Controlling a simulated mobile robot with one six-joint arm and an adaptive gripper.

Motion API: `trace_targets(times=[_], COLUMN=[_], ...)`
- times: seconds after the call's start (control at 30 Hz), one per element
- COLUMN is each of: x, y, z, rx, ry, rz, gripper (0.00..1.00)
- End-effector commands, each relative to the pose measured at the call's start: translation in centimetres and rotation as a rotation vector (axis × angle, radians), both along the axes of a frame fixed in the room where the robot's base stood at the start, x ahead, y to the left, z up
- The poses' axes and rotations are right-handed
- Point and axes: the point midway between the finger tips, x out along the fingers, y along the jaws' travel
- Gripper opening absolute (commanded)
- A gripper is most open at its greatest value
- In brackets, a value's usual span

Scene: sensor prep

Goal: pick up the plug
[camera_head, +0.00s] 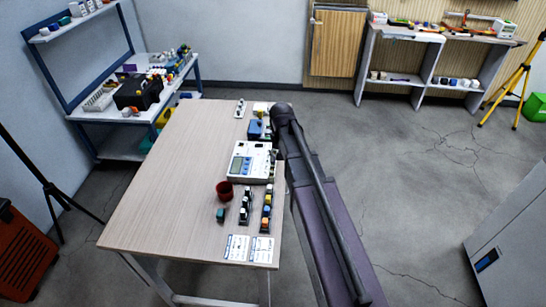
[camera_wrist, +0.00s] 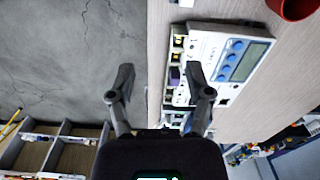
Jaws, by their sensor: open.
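My gripper (camera_wrist: 158,80) is open in the wrist view, with nothing between its two dark fingers. It hangs over the table's edge, with one finger over the floor and the other in front of the white meter unit (camera_wrist: 215,43). In the head view my arm reaches along the table's right edge and the fingers cannot be made out. No plug can be told for sure. Small coloured pieces stand in two dark strips (camera_head: 244,206) (camera_head: 267,209) on the table. A loose teal piece (camera_head: 220,215) lies left of them. The white meter unit also shows in the head view (camera_head: 250,161).
The wooden table (camera_head: 165,185) is bare on its left side. A red cup (camera_head: 224,190) stands before the meter unit, and a blue box (camera_head: 255,129) is behind it. Printed cards (camera_head: 249,248) lie at the near edge. A cluttered bench (camera_head: 128,95) stands at back left.

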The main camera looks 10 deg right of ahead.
Motion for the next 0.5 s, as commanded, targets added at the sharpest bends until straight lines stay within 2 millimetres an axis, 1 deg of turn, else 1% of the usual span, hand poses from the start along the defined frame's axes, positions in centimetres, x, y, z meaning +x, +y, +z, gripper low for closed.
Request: trace_targets(times=[0.03,0.1,0.2,0.33,0.4,0.5], x=[3.1,5.5,8.3,10.5,11.1,11.4], y=[0.1,0.2,0.3,0.4,0.4,0.5], z=[1.0,1.6,2.3,2.7,2.8,2.8], rx=[0.0,0.0,0.0,0.001,0.001,0.001], ry=[0.0,0.0,0.0,0.0,0.0,0.0], rz=[-0.018,-0.044,-0.074,-0.101,-0.111,-0.116], gripper=[0.66,0.66,0.66,0.66,0.66,0.66])
